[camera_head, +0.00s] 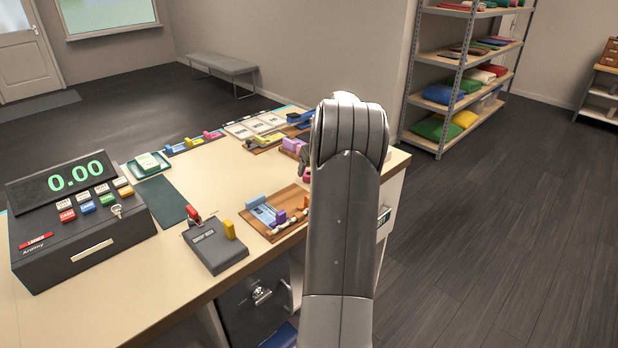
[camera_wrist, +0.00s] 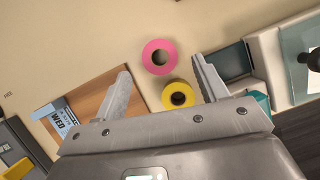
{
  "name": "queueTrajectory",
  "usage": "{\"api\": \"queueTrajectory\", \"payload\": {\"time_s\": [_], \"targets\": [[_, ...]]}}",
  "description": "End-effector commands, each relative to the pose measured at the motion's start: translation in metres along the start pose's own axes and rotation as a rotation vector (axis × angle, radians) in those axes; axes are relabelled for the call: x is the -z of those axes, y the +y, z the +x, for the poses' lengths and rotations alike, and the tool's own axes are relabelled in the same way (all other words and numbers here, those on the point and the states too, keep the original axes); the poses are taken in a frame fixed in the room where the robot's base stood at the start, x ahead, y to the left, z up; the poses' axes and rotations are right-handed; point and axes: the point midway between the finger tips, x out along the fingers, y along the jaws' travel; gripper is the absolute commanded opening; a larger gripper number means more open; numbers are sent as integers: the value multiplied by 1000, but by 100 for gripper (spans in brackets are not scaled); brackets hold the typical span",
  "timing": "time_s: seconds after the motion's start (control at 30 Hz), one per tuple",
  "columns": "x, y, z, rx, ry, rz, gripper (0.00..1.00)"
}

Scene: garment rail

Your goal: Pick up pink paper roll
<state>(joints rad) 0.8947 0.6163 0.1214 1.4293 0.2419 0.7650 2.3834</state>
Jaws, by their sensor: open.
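The pink paper roll (camera_wrist: 149,49) lies on the counter in the wrist view, seen end-on with its round core hole. My gripper (camera_wrist: 161,68) is open and empty, with one finger to the left of the roll and the other to the right. The fingertips are close to the roll in the picture; whether they reach its height I cannot tell. A yellow roll (camera_wrist: 168,88) sits just below the pink one, also between the fingers. In the head view only a sliver of the pink roll (camera_head: 307,175) shows beside my arm, which hides most of that area.
A wooden tray (camera_wrist: 92,104) with a blue piece marked WED is left of the fingers. A dark teal box (camera_wrist: 236,60) stands right of the right finger. In the head view a cash register (camera_head: 78,225) and a grey device (camera_head: 215,247) stand on the counter (camera_head: 165,285).

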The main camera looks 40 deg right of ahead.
Motion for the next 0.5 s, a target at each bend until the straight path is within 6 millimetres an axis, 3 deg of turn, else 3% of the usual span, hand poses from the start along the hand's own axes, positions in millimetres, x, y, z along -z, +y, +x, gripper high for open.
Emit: {"api": "queueTrajectory", "payload": {"time_s": [0.2,0.5], "targets": [[-1,-1,33,-1,2,1,67],[-2,-1,37,0,0,1,63]]}}
